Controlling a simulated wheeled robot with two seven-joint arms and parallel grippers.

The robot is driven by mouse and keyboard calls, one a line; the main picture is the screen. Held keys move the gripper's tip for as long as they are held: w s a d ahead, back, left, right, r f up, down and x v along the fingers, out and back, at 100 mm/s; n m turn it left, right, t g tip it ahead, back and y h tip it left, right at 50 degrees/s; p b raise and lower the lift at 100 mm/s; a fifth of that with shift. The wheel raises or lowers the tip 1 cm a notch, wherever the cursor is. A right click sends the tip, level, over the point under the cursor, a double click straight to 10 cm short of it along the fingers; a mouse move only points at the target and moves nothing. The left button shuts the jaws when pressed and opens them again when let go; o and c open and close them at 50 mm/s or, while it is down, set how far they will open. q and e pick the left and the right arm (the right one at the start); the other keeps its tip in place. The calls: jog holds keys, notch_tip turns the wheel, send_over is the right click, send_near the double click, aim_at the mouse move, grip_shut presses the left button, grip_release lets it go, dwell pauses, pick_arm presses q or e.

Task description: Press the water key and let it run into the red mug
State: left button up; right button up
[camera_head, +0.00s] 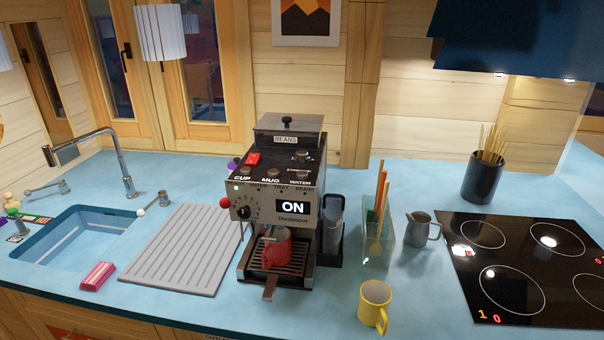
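The coffee machine (278,212) stands on the blue counter with its display reading ON. Its top edge carries keys labelled CUP, MUG and WATER; the water key (300,174) is the one at the right. The red mug (277,250) sits upright on the machine's drip tray (289,268), under the outlet. I cannot see inside the mug, and no running water is visible. Neither of my grippers shows in the head view.
A yellow mug (374,305) stands near the counter's front edge. Right of the machine are a clear utensil holder (379,246), a metal jug (420,230) and the black hob (520,270). A ribbed drainboard (180,250) and sink (75,240) lie left.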

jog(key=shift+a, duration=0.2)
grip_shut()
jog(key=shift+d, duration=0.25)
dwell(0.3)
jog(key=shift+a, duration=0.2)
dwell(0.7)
